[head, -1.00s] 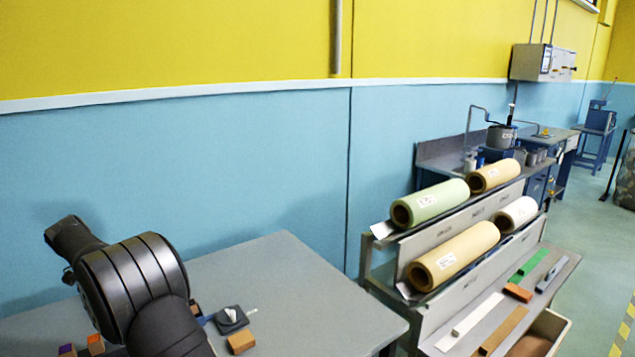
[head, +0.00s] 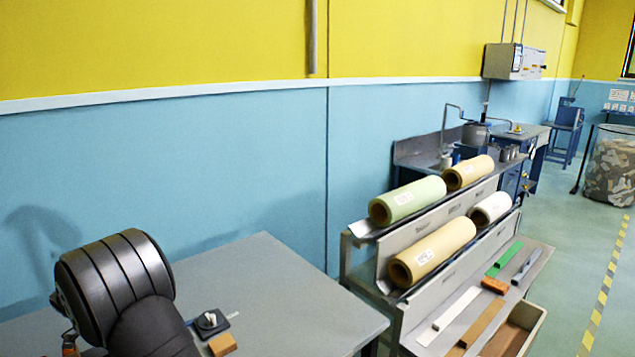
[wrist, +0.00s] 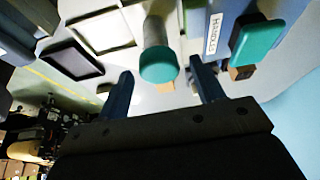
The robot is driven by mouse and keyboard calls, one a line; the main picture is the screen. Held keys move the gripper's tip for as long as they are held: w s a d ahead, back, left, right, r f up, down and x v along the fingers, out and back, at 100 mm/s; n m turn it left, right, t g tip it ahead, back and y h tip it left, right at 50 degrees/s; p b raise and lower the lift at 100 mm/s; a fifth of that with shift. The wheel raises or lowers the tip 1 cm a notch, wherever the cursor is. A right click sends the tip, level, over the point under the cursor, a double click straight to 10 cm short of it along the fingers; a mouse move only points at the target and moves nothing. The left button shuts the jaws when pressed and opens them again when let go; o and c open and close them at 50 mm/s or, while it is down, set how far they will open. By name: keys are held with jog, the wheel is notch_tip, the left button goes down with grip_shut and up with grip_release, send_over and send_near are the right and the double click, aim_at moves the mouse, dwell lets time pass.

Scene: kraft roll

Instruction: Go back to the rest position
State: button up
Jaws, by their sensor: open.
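My gripper (wrist: 161,66) shows in the wrist view with its two blue fingers spread apart. A grey cylinder with a teal end (wrist: 159,65) appears in the gap between them, with clear space on both sides; I cannot tell how far beyond the fingertips it is. Nothing is gripped. In the head view my dark arm is at the lower left, and the gripper itself is out of sight there.
A grey table (head: 275,290) holds a small dark block with a light knob (head: 209,321) and an orange-brown block (head: 222,344). A rack (head: 362,268) at right carries green (head: 408,199), tan and white rolls. A teal-topped item (wrist: 257,42) lies right in the wrist view.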

jog(key=n, duration=0.2)
jog(key=n+y, duration=0.1)
jog(key=n, duration=0.1)
jog(key=shift+s+d+t+y, duration=0.1)
jog(key=shift+t+y, duration=0.2)
jog(key=shift+t, duration=0.1)
jog(key=shift+n, duration=0.3)
jog(key=o, duration=0.9)
jog(key=shift+c, duration=0.2)
jog(key=w+d+r+n+y, duration=0.2)
jog(key=w+d+r+n, duration=0.2)
jog(key=d+r, duration=0.25)
jog(key=w+d+r+n+g+y, duration=0.1)
jog(key=w+d+r+n, duration=0.35)
jog(key=r, duration=0.35)
jog(key=w+d+r+n+y, duration=0.2)
jog(key=w+d+r+n, duration=0.1)
jog(key=d+r+n, duration=0.3)
jog(key=w+a+f+m, duration=0.1)
jog(key=w+f, duration=0.2)
jog(key=f, duration=0.5)
jog(key=shift+a+f, duration=0.15)
jog(key=shift+a, duration=0.2)
